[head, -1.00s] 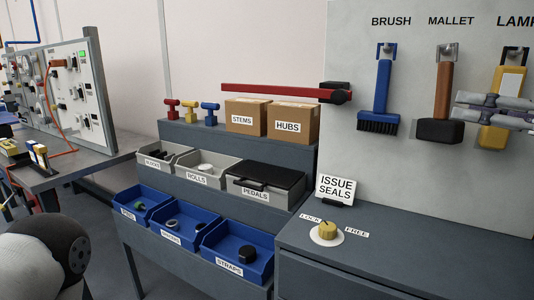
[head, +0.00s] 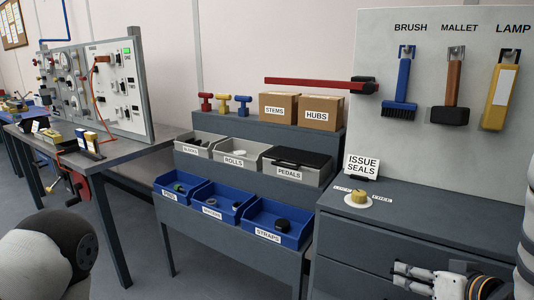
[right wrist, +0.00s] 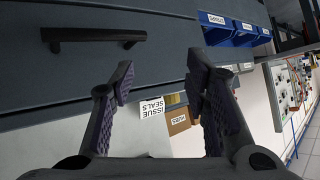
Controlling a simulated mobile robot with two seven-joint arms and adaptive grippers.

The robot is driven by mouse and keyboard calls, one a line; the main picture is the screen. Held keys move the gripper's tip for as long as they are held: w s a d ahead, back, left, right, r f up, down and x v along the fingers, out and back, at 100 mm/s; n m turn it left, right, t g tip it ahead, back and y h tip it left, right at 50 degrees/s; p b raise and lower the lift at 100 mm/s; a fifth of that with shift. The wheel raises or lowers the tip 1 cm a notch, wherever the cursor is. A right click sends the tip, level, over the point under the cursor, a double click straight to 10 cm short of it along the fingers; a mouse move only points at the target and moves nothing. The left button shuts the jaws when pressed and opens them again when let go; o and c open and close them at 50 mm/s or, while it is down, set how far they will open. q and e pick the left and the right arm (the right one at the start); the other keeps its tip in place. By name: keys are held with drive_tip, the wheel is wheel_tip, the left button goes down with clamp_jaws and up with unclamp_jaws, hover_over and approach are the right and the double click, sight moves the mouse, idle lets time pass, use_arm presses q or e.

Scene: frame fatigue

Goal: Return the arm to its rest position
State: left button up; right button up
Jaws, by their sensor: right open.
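My right gripper (head: 398,278) is low at the bottom right of the head view, in front of the grey drawer cabinet (head: 345,245). In the right wrist view its two dark fingers (right wrist: 160,78) are spread apart with nothing between them. A drawer front with a black handle (right wrist: 95,38) shows beyond them, apart from the fingers. The yellow lamp (head: 500,95) hangs on the tool board, well above the gripper. My left gripper is out of view.
A brush (head: 402,85) and mallet (head: 453,85) hang beside the lamp. A yellow knob (head: 359,197) and the ISSUE SEALS sign (head: 362,167) stand on the cabinet top. Blue bins (head: 278,225) are to the left. Floor is open at the lower left.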

drive_tip(key=s+a+f+g+h, duration=0.1)
drive_tip(key=s+a+f+g, duration=0.25)
drive_tip(key=s+f, duration=0.9)
drive_tip(key=s+a+f+g, duration=0.1)
drive_tip(key=s+f+g, duration=0.1)
drive_tip(key=s, duration=0.6)
drive_tip(key=s+a+f+g, duration=0.2)
drive_tip(key=s+f+g, duration=0.1)
drive_tip(key=s, duration=0.5)
drive_tip(key=s+a+f+g+h, duration=0.1)
drive_tip(key=s+a+f+g, duration=0.1)
drive_tip(key=s, duration=0.6)
drive_tip(key=shift+s+f+g, duration=0.35)
drive_tip(key=shift+f+g, duration=0.15)
drive_tip(key=shift+g, duration=0.55)
drive_tip(key=shift+w, duration=0.1)
drive_tip(key=shift+c, duration=0.3)
